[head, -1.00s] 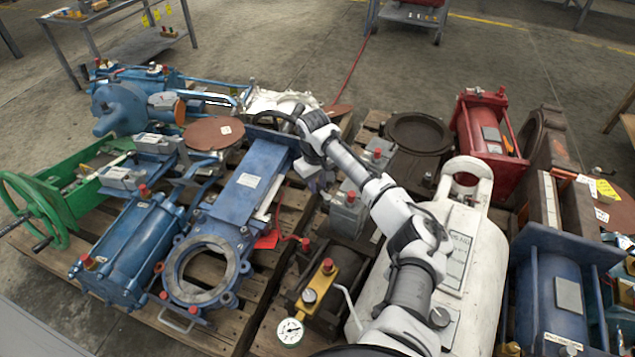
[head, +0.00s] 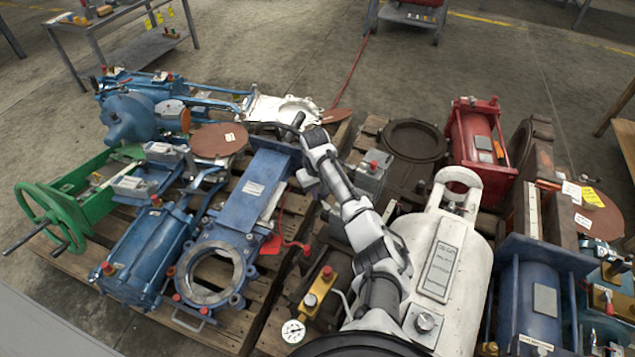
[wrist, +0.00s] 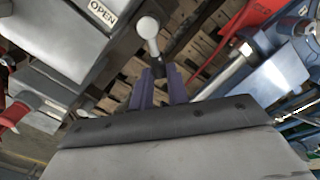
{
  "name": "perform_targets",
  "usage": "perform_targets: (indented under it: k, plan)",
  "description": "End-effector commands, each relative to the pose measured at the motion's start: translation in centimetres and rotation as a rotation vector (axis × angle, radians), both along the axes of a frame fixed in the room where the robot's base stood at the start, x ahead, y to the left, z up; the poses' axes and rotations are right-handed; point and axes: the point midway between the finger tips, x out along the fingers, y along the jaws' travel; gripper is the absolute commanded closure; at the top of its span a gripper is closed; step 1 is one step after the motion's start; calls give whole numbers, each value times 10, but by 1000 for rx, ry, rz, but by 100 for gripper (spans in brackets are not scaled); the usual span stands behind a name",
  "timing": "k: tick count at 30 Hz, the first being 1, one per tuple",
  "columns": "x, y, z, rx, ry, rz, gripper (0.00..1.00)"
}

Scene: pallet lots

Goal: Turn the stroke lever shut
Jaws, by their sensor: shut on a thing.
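The stroke lever (wrist: 154,47) shows in the wrist view as a short stem with a pale round knob (wrist: 147,27). My gripper (wrist: 161,72) has its two purple fingers shut on the stem just below the knob. A grey box with an "OPEN" label (wrist: 102,12) is at the upper left of the wrist view, beside the lever. In the head view, my gripper (head: 307,180) points down between the blue gate valve (head: 250,195) and the grey boxes. The lever cannot be made out there.
The blue gate valve and a red tag (head: 270,245) lie left of my gripper. A grey box with a red knob (head: 370,172) and a white tank (head: 445,275) stand to the right. A green handwheel (head: 50,220) is at far left. Pallet slats show below the gripper.

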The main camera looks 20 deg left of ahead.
Motion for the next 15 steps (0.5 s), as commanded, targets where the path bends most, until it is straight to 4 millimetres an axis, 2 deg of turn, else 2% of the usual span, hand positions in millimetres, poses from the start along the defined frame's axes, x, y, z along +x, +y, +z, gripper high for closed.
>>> perform_targets:
  k: [1, 6, 15]
  plan:
    - [-2, -2, 5, -6, 14, -40, 100]
    - [1, -7, 0, -9, 17, -135, 100]
    - [0, -10, -5, -14, 21, -157, 100]
